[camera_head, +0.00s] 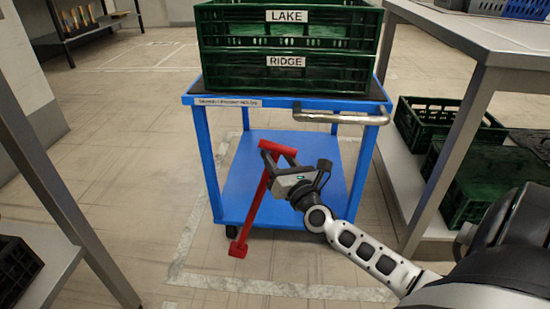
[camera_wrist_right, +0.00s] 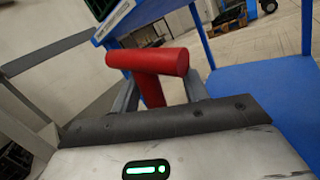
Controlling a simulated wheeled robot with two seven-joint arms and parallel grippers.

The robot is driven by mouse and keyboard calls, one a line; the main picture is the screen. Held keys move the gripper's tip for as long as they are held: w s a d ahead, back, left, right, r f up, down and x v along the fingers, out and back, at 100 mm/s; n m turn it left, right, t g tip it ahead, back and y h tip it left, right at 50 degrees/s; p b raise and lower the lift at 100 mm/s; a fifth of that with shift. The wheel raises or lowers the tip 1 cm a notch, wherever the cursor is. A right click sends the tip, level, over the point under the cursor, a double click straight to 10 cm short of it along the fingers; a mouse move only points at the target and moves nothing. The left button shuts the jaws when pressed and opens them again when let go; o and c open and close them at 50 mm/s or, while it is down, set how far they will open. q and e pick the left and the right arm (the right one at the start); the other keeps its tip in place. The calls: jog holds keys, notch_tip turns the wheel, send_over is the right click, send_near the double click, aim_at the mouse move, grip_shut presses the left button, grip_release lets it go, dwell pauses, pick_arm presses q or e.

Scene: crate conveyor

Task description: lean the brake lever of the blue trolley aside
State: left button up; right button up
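The blue trolley (camera_head: 240,195) stands in the middle of the head view. Its red brake lever (camera_head: 254,212) rises from a foot at the trolley's lower front left edge to a crossbar handle, and it tilts to the right. My right gripper (camera_head: 281,160) is at the lever's top, just below the crossbar. In the right wrist view, the red crossbar (camera_wrist_right: 148,59) lies across in front of the fingers. The stem passes between them, with a gap showing on the right finger's side, so the gripper looks open around it. My left gripper is not in view.
Green crates labelled LAKE (camera_head: 287,16) and RIDGE (camera_head: 286,61) are stacked on the trolley. A metal push handle (camera_head: 340,117) juts from its front edge. A steel table (camera_head: 480,45) with green crates below stands at right. The floor in front is clear.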

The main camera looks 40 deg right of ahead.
jog(key=shift+w+a, duration=0.1)
jog(key=shift+a, duration=0.1)
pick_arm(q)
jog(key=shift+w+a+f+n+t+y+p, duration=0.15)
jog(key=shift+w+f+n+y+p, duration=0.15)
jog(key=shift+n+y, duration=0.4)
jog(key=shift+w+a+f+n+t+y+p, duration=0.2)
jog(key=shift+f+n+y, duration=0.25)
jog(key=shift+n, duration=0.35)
pick_arm(e)
jog(key=v, duration=1.6)
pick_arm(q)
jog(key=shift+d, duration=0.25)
